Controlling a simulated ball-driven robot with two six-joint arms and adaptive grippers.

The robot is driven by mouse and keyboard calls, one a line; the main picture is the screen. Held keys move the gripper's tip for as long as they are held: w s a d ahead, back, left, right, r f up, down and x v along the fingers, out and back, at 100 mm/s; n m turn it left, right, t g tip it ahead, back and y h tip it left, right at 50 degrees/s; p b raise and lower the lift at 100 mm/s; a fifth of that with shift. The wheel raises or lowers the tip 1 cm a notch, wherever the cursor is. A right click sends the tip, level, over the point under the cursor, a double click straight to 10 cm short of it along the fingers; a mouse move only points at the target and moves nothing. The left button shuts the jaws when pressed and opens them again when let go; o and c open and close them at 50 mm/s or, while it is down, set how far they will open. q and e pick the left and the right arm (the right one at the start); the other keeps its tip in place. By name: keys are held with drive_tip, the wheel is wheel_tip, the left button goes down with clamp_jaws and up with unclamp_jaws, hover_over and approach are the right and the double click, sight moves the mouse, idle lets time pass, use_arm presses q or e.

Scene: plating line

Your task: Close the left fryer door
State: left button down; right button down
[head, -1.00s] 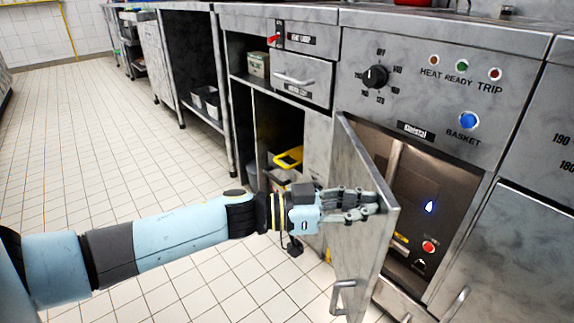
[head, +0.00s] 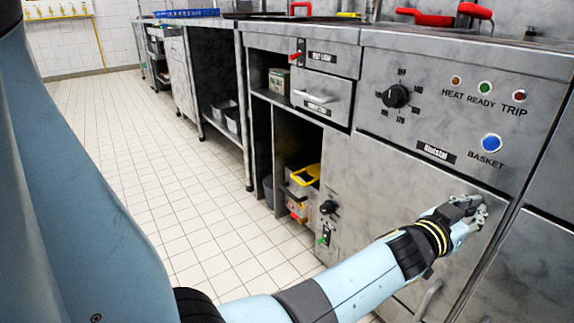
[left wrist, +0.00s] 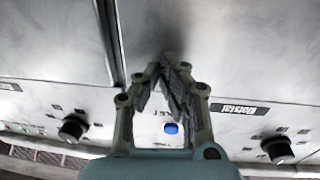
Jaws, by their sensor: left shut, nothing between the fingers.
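The left fryer door (head: 400,190) is a plain grey steel panel. In the head view it lies against the fryer front, below the control panel (head: 455,105), and looks flush, with no inside showing. My left gripper (head: 480,208) is shut and empty at the door's upper right corner, and appears to touch or nearly touch it. Its arm hides part of the door's lower half. The door's handle (head: 430,297) shows just below the arm. In the left wrist view the closed fingers (left wrist: 168,72) point at the steel front, with the door (left wrist: 240,50) at upper right. My right gripper is not in view.
The control panel has a knob (head: 396,96), several lamps and a blue basket button (head: 491,143). Left of the door stand a drawer (head: 316,92) and an open shelf with a yellow-handled box (head: 303,182). Tiled floor (head: 130,150) is clear at left.

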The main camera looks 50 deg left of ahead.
use_arm(q)
drive_tip(key=shift+w+r, duration=0.15)
drive_tip(key=shift+w, duration=0.2)
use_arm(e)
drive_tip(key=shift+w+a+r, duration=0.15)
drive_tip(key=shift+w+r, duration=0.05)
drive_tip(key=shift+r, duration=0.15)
use_arm(q)
drive_tip(key=shift+w+r, duration=0.15)
drive_tip(key=shift+w, duration=0.05)
